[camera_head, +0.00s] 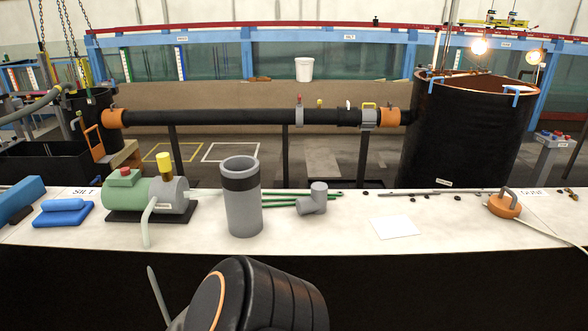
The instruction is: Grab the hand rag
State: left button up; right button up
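A blue folded, cloth-like piece (63,212) lies on the left part of the white bench top, a rounded roll on a flat base; it looks most like the hand rag, though I cannot be certain. A flat white sheet (395,227) lies right of the middle; I cannot tell if it is paper or cloth. A black rounded part of mine with an orange ring rises at the bottom centre, in front of the bench. Neither gripper shows in the head view.
On the white bench (330,235) stand a green pump (130,190), an upright grey cylinder (242,200), a grey pipe fitting (313,200) and an orange handled piece (503,204). A blue block (22,195) sits at far left. Behind are a black pipe (220,116) and tank (460,130).

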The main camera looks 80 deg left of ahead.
aim_at(58, 212)
jog(key=u, duration=4.05)
